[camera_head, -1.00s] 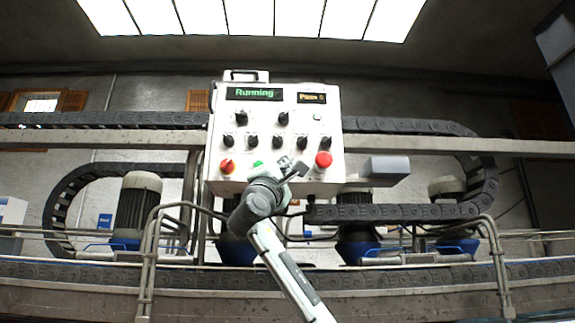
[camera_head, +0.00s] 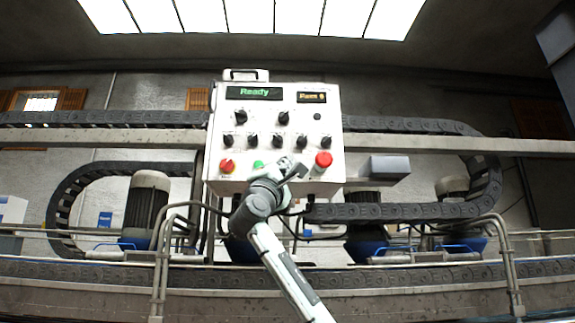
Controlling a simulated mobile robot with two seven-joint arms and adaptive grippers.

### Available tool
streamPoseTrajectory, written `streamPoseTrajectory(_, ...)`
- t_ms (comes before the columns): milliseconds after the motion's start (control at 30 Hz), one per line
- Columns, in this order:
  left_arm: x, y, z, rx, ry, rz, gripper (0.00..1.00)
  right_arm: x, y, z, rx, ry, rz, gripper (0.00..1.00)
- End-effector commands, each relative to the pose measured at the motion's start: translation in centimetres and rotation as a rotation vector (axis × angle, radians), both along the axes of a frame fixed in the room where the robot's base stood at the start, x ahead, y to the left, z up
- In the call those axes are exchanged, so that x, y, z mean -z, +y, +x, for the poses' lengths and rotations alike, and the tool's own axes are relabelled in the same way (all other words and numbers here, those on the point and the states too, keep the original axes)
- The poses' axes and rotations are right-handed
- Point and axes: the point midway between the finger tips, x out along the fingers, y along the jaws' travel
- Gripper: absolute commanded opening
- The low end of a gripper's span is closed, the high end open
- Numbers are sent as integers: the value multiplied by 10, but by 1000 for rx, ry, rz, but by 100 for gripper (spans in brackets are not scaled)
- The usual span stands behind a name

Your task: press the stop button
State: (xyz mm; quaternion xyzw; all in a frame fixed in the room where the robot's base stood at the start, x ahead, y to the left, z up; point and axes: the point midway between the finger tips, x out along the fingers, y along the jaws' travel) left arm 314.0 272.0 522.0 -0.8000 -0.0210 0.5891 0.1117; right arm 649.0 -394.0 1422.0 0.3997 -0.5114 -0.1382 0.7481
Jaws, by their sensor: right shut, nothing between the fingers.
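The white control panel (camera_head: 214,140) stands in the middle of the view. A large round red button (camera_head: 323,159) sits at its lower right, and a red knob or button (camera_head: 227,166) at its lower left. I cannot read which one is labelled stop. My right gripper (camera_head: 298,171) is shut and empty, in front of the panel's lower edge, just left of the large red button. I see a gap in the picture between them. My left gripper is not in view.
The green display (camera_head: 254,93) reads "Ready". Several black knobs (camera_head: 278,141) fill the panel's middle. Metal rails and tubular posts (camera_head: 163,262) cross in front of motors (camera_head: 148,202) and black cable chains. A grey box (camera_head: 388,167) is right of the panel.

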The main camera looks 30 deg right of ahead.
Motion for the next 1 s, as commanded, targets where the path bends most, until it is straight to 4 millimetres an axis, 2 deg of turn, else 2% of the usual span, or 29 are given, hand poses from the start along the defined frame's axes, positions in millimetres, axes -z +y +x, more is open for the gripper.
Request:
streamPoseTrajectory(467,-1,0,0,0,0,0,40,1,-1,2,0,2,2,0)
streamPoseTrajectory(1000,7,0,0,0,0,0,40,1,7,-12,0,0,2,0)
